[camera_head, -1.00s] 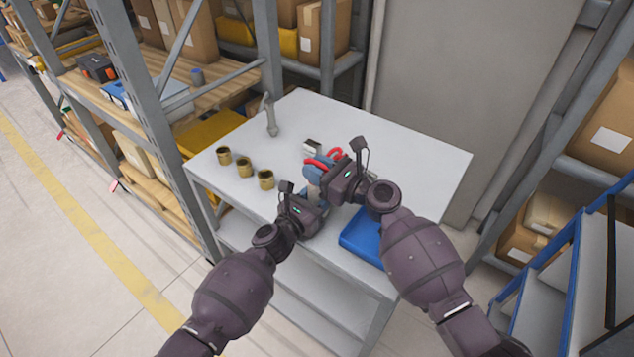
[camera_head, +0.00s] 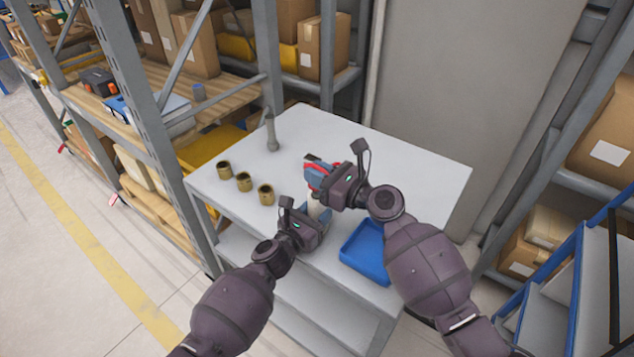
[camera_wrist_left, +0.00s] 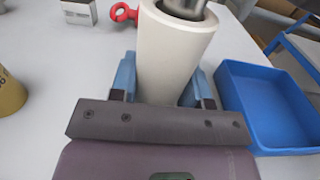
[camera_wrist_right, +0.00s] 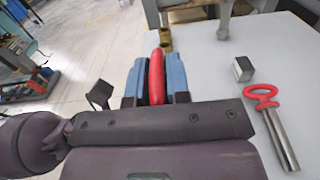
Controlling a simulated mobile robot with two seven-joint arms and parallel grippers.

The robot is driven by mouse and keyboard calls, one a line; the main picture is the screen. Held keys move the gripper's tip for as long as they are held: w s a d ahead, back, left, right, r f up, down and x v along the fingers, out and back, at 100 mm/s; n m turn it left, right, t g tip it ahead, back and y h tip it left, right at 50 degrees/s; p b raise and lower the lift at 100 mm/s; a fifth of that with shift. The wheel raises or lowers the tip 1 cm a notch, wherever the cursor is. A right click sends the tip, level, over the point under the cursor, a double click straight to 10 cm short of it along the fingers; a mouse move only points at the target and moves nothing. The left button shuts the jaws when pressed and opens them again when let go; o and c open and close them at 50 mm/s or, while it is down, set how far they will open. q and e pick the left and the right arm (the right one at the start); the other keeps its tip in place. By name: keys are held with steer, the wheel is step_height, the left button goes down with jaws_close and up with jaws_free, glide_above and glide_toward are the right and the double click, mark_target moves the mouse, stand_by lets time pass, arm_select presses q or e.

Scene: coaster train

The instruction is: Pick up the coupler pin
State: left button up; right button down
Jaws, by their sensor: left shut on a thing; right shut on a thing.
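A coupler pin (camera_wrist_right: 281,133) with a steel shaft and red ring handle lies on the table in the right wrist view. Its red ring (camera_wrist_left: 122,12) shows behind the cylinder in the left wrist view. My left gripper (camera_head: 320,212) is shut on an upright cream cylinder (camera_wrist_left: 172,55); a metal rod (camera_wrist_left: 186,5) shows at its open top. My right gripper (camera_head: 318,178) is farther back, shut on a red part (camera_wrist_right: 157,76) that looks like another ring handle, seen edge-on. What hangs below it is hidden by the fingers.
A blue tray (camera_head: 345,262) is at the table's front, right of my left gripper. Brass bushings (camera_head: 244,182) stand in a row at the left. A grey upright piece (camera_head: 271,135) stands farther back. A small grey block (camera_wrist_right: 243,68) is near the lying pin. The table's right side is clear.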

step_height(320, 180, up, 15)
stand_by(0.3)
arm_select(q)
steer(key=o, duration=1.1)
steer(key=shift+c, duration=0.2)
steer(key=shift+s+a, duration=0.1)
